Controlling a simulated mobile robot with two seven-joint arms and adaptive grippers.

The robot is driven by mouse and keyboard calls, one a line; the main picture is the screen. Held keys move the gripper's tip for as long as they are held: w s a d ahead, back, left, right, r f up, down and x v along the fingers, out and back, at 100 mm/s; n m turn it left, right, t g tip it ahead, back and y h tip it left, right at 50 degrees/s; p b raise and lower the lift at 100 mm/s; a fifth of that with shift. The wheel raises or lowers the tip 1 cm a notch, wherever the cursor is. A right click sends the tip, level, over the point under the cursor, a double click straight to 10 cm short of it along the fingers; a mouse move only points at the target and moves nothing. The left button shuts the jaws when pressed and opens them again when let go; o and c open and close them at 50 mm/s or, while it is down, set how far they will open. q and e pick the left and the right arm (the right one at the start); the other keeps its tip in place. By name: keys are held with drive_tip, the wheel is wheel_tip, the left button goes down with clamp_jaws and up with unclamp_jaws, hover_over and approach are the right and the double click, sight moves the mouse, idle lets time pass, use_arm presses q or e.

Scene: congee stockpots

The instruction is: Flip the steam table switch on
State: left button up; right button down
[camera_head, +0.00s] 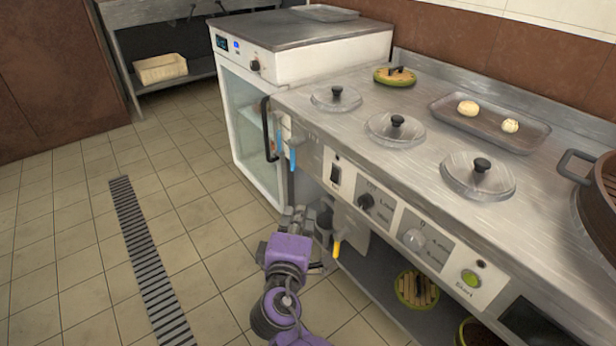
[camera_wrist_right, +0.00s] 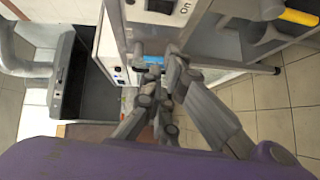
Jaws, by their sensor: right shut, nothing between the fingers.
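The steam table (camera_head: 415,160) is a long steel counter with round lidded wells. On its front panel, near the left end, a black rocker switch (camera_head: 335,174) sits on a pale plate. My right gripper (camera_head: 298,214), on a purple arm, is below and to the left of the switch, apart from it. In the wrist view my right gripper (camera_wrist_right: 156,92) is shut and empty, and the switch plate (camera_wrist_right: 183,8) shows at the top edge with lettering. I cannot tell the switch's position. My left gripper is out of view.
A blue-handled tap (camera_head: 294,152) and a yellow-handled tap (camera_head: 338,244) stick out in front. A glass-door cabinet (camera_head: 250,125) stands left. Floor at left is clear.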

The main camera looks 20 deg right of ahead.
sight(335, 175)
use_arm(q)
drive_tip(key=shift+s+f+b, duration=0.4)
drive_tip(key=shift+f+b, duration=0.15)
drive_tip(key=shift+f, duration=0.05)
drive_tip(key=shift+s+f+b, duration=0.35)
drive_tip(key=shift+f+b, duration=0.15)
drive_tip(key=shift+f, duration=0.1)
use_arm(e)
drive_tip(key=w+d+f, duration=0.1)
drive_tip(key=w+d, duration=0.7)
drive_tip(key=w, duration=0.1)
drive_tip(key=shift+w, duration=0.4)
drive_tip(key=shift+f, duration=0.1)
drive_tip(key=shift+d, duration=0.1)
